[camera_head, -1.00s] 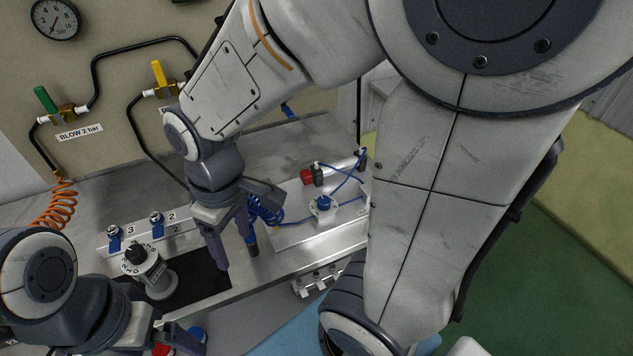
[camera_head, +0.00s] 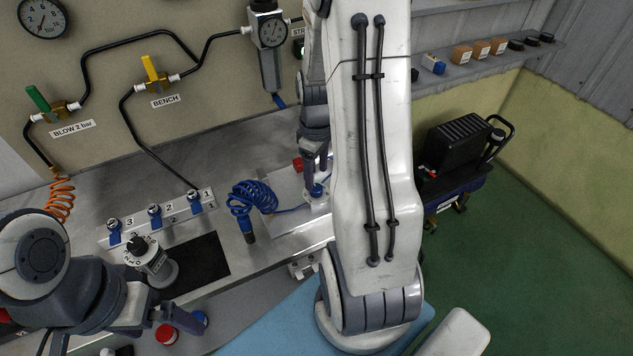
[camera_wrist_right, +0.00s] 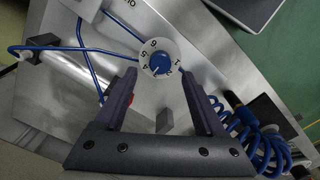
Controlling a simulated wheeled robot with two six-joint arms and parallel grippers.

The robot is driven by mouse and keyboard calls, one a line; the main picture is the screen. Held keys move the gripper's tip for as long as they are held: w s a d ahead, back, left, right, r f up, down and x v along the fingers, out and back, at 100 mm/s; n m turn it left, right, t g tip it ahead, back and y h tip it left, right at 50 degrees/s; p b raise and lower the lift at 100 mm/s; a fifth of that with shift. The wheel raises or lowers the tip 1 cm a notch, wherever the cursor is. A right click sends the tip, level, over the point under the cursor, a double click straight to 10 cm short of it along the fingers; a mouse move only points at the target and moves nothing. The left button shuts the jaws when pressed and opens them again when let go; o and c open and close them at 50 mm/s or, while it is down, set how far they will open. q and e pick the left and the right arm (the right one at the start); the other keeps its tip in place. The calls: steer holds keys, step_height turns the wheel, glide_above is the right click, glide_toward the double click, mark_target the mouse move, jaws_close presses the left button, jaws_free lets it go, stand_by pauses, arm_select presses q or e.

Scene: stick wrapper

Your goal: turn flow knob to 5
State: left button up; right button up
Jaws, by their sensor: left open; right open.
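The flow knob (camera_wrist_right: 160,63) is blue and sits on a round white dial with printed numbers including 5 and 6. Its white mark points to the lower left of the dial in the right wrist view; I cannot read the exact number there. In the head view the blue knob (camera_head: 317,191) is small, on the bright plate on the bench. My right gripper (camera_wrist_right: 157,78) is open, its fingertips on either side of the dial's lower part in the picture, with nothing between them. My left gripper (camera_head: 105,340) is open and empty at the lower left.
Blue tubes and a coiled blue hose (camera_head: 252,197) lie close to the plate. A red knob (camera_head: 298,165) is behind the flow knob. Red and blue caps are at the bench front.

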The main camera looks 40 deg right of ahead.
mark_target(316, 187)
steer(key=shift+f, duration=2.35)
steer(key=shift+c, duration=0.4)
jaws_close()
